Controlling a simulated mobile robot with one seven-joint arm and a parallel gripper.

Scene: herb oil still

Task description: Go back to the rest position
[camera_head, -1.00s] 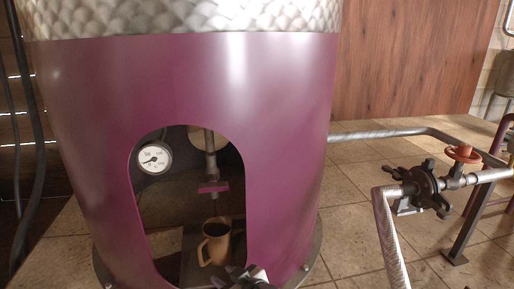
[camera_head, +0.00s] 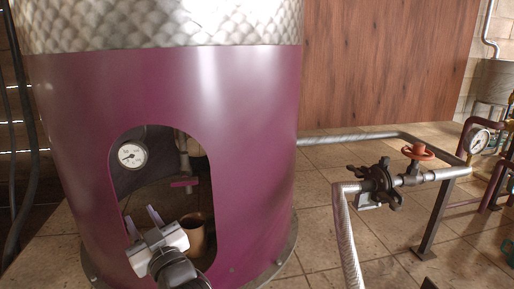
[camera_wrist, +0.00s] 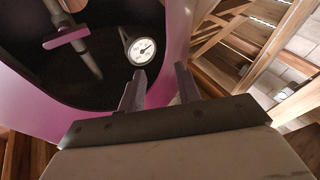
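My gripper (camera_head: 143,222) is at the lower left in the head view, in front of the arched opening of the purple still (camera_head: 245,130). Its two fingers point up and stand apart with nothing between them. The wrist view also shows the open, empty fingers (camera_wrist: 160,88). A tan mug (camera_head: 196,236) stands inside the opening, just right of my gripper and partly hidden by it. Above the mug is a pipe with a purple tap handle (camera_head: 184,183), which also shows in the wrist view (camera_wrist: 66,38).
A white dial gauge (camera_head: 132,155) sits inside the opening, close beyond my fingers in the wrist view (camera_wrist: 142,50). Tiled floor (camera_head: 310,235) lies open between still and pipes.

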